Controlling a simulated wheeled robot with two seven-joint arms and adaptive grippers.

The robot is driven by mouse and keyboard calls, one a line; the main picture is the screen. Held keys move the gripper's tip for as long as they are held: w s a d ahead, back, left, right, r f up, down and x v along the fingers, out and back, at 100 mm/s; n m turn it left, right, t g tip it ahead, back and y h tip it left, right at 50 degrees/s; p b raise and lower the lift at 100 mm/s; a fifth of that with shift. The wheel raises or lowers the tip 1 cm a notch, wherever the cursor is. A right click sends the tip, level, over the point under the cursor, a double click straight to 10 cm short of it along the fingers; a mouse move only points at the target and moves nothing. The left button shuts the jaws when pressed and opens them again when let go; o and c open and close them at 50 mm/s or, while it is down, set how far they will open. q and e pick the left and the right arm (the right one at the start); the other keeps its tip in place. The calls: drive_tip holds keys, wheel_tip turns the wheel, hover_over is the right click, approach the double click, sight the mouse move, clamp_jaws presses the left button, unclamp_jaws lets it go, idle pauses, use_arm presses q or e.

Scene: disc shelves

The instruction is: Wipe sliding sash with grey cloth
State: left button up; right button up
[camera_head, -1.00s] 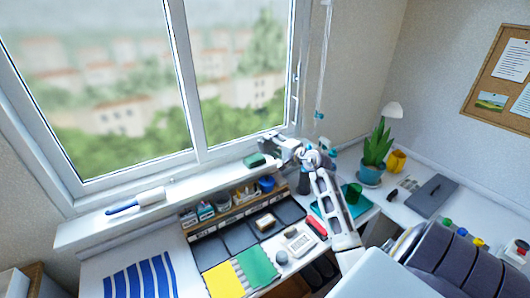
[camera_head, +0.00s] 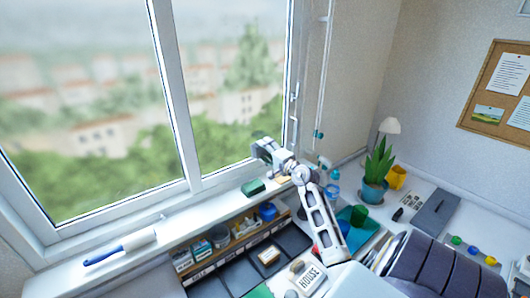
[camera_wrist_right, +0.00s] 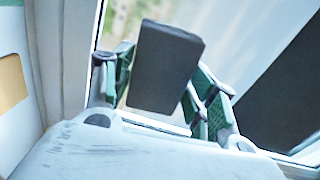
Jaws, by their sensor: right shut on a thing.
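The window's right sash (camera_head: 232,95) has a clear pane in a white frame; trees and buildings show through it. My right gripper (camera_head: 262,146) is in front of the lower right part of this pane in the head view. In the right wrist view its green-padded fingers are shut on the grey cloth (camera_wrist_right: 165,67), a dark grey, block-like piece. The pane shows behind the cloth there; I cannot tell whether they touch. The cloth is not clear in the head view. My left gripper is out of view.
A green block (camera_head: 253,187) and a blue-handled tool (camera_head: 120,247) lie on the white sill (camera_head: 190,212). Below are an organizer (camera_head: 225,238) and a desk with a calculator. A potted plant (camera_head: 376,170) and a yellow mug (camera_head: 396,177) stand at right.

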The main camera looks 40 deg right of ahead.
sight(251, 139)
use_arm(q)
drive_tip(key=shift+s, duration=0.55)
use_arm(e)
drive_tip(key=shift+w, duration=0.1)
drive_tip(key=shift+w+d, duration=0.1)
drive_tip(key=shift+w, duration=1.05)
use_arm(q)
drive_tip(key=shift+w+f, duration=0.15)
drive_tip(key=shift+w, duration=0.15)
use_arm(e)
drive_tip(key=shift+w+d, duration=0.2)
drive_tip(key=shift+w, duration=1.5)
use_arm(q)
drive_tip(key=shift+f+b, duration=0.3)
drive_tip(key=shift+b, duration=0.1)
use_arm(e)
drive_tip(key=shift+w+d, duration=0.1)
drive_tip(key=shift+w, duration=0.9)
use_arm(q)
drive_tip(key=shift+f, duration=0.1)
use_arm(e)
drive_tip(key=shift+d, duration=0.15)
